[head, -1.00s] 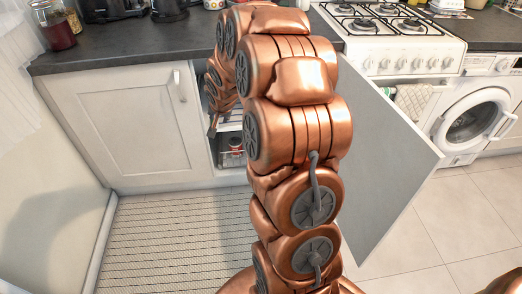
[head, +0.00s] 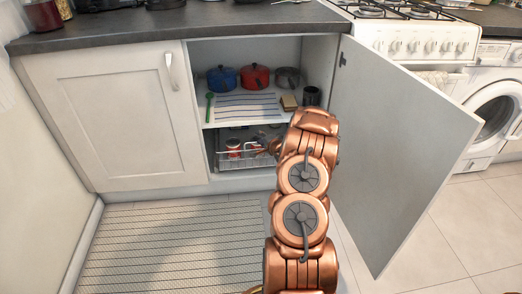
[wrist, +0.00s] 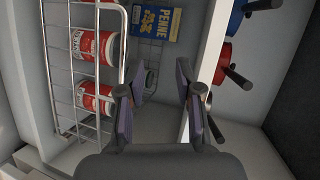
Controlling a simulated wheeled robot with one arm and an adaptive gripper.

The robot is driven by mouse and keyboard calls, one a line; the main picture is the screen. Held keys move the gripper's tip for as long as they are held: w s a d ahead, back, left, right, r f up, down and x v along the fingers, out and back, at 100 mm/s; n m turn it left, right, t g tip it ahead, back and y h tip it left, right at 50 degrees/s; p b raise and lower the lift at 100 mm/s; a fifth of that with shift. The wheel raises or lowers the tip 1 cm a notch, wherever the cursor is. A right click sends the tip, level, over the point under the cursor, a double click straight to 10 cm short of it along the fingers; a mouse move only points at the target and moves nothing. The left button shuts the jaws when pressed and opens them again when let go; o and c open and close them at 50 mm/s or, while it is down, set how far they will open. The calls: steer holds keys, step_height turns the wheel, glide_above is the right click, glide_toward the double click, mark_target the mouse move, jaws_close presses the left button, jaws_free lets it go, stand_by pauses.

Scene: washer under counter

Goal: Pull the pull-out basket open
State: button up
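The pull-out basket (head: 235,160) is a chrome wire basket in the lower compartment of the open cabinet, below the shelf. In the wrist view, its wire side (wrist: 62,75) stands at the left, with red-and-white cans (wrist: 95,95) behind the wires. My gripper (wrist: 158,103) is open with nothing between its fingers. Its left finger is close to the basket's thick rail; I cannot tell whether they touch. A blue and yellow penne box (wrist: 157,22) shows farther in. In the head view, my arm covers the right part of the basket, and the gripper is hard to make out.
The cabinet door (head: 395,150) stands wide open at the right, beside my arm. The shelf (head: 245,107) above the basket holds blue and red pots (head: 255,77) and other kitchenware. A closed door (head: 115,115) is at the left. A striped mat (head: 170,250) covers the floor in front.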

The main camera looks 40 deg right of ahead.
step_height(320, 180, down, 6)
steer(key=s+d+m+t+b, duration=0.1)
steer(key=s+d+b, duration=0.1)
steer(key=s+d, duration=0.1)
steer(key=shift+m, duration=0.3)
steer(key=shift+a+b+x, duration=0.15)
steer(key=shift+b+x, duration=0.5)
steer(key=shift+x, duration=1.3)
steer(key=shift+a+b+x, duration=0.15)
steer(key=shift+b+x, duration=0.5)
steer(key=shift+x, duration=1.35)
steer(key=shift+w+r, duration=0.1)
steer(key=shift+r, duration=0.05)
jaws_close()
steer(key=shift+r, duration=0.1)
